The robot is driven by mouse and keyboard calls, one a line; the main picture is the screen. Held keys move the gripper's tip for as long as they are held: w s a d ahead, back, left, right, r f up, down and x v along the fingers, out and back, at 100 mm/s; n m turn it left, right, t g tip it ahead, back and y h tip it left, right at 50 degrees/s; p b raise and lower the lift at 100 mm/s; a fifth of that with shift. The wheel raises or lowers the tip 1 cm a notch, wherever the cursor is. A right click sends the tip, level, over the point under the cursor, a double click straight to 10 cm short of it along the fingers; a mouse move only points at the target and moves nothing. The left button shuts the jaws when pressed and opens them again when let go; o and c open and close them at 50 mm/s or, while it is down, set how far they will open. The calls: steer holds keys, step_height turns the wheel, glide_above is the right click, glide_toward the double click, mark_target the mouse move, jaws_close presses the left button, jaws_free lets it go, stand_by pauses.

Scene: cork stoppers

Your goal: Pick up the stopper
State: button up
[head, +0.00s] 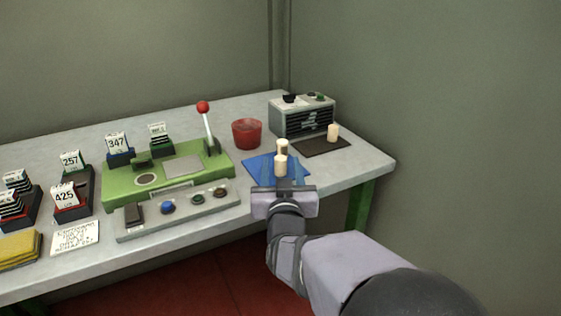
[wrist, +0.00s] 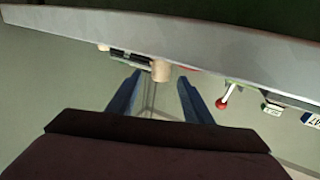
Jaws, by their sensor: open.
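Two pale cork stoppers stand on a blue mat (head: 258,162) near the table's front edge: a nearer stopper (head: 281,166) and a farther stopper (head: 283,146) just behind it. A third stopper (head: 333,132) stands on a dark mat (head: 312,148) to the right. My gripper (head: 282,177) is open, with its blue fingers over the front of the blue mat, in front of the nearer stopper. In the wrist view, which is upside down, a stopper (wrist: 161,71) shows between the fingertips (wrist: 160,79), with a gap on each side.
A red cup (head: 247,134) stands behind the blue mat, and a grey radio-like box (head: 302,117) stands at the back right. A green machine with a red-knobbed lever (head: 204,108) and a grey button panel (head: 182,207) are to the left. The table's right corner is clear.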

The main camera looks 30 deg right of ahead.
mark_target(281, 162)
steer(key=shift+p+x, duration=0.75)
steer(key=shift+x, duration=1.1)
steer(key=c, duration=1.1)
